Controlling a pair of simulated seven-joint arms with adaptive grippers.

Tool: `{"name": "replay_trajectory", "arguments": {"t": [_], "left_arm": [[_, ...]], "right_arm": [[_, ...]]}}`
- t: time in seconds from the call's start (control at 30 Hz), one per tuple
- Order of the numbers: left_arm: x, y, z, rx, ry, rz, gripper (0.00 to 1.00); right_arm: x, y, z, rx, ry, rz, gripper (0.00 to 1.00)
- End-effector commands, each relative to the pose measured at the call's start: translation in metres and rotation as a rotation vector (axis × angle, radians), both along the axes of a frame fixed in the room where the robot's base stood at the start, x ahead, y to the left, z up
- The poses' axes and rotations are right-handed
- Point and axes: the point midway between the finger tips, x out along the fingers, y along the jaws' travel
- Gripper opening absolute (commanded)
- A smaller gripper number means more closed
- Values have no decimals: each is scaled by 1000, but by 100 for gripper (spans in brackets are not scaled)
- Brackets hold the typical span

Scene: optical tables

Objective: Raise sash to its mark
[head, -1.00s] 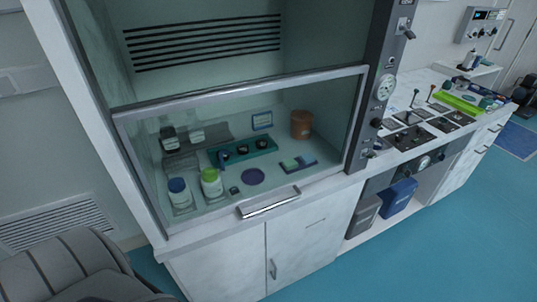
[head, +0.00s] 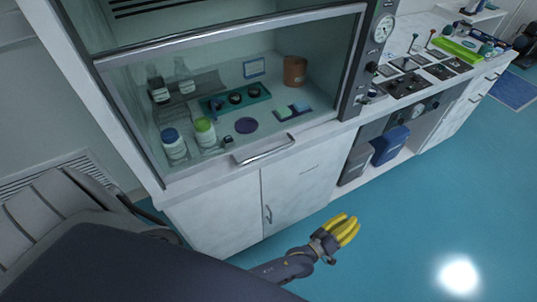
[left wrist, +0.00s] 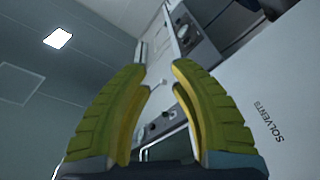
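The sash is a clear pane in a metal frame (head: 230,34) on the fume hood, with its lower edge down near the sill. Its silver bar handle (head: 265,149) is at the bottom middle. I cannot make out a height mark. My left gripper (head: 346,229), with yellow fingers, is in front of the cabinet, below and to the right of the handle, touching nothing. In the left wrist view its two fingers (left wrist: 160,90) stand apart with nothing between them. My right gripper is not in view.
Behind the pane are bottles (head: 205,132), a teal rack (head: 236,97) and a brown pot (head: 294,71). A control post (head: 362,65) borders the hood's right side. Grey and blue bins (head: 388,146) sit under the counter to the right. The floor in front is clear.

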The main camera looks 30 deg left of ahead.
Motion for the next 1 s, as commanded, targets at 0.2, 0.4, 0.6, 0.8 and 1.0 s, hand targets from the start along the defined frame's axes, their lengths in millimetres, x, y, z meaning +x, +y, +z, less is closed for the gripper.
{"name": "replay_trajectory", "arguments": {"t": [0.2,0.4,0.6,0.8,1.0], "left_arm": [[4,-5,187,-686,-266,-26,22],[-28,37,299,-1328,-448,-132,22],[-65,96,347,-1961,-595,-289,22],[-93,146,339,-2572,-738,-464,22],[-108,170,297,2824,856,567,22]], "right_arm": [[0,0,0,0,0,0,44],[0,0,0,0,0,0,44],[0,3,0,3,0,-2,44],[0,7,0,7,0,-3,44],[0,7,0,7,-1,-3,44]]}}
